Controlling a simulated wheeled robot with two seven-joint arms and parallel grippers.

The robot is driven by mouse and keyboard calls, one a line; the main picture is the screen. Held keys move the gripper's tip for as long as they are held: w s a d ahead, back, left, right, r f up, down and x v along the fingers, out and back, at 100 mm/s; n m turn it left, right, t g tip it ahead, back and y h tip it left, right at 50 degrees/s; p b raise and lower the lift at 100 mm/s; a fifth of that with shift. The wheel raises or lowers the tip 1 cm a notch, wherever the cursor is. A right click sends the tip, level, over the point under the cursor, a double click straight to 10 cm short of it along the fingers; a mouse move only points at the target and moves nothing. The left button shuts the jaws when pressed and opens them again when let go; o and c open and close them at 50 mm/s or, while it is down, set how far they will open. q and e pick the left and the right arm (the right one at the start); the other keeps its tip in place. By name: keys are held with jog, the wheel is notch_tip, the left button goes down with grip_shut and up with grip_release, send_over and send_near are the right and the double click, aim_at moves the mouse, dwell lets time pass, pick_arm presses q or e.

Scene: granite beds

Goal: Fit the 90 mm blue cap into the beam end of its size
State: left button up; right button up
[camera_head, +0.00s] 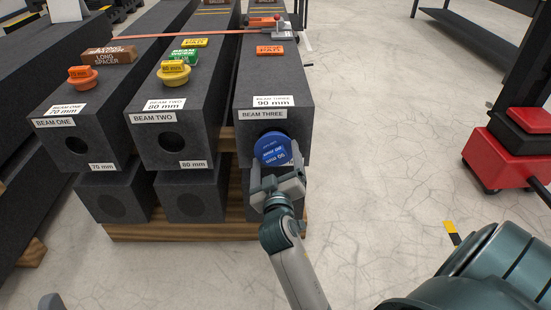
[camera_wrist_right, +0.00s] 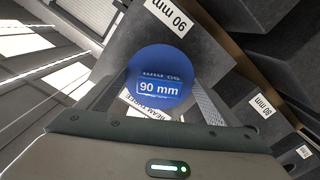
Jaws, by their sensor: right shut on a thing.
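The blue cap (camera_head: 273,149), marked 90 mm, is held by my right gripper (camera_head: 276,170), which is shut on it. In the right wrist view the cap (camera_wrist_right: 158,60) faces the camera between the fingers. The cap is in front of the end face of beam three (camera_head: 300,135), whose top label reads 90 mm. The cap covers most of that end's opening. I cannot tell whether it is touching the beam or partly inside.
Beam two (camera_head: 205,130) and beam one (camera_head: 95,135) stand to the left with open round ends. A yellow cap (camera_head: 173,73) and an orange cap (camera_head: 82,79) sit on top. More beams lie below on wood. A red cart (camera_head: 500,160) stands right; floor between is clear.

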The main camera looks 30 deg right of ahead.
aim_at(275, 148)
jog(key=shift+x, duration=2.15)
jog(key=o, duration=0.9)
jog(key=shift+o, duration=0.2)
jog(key=shift+p+v, duration=0.6)
jog(key=shift+v, duration=1.9)
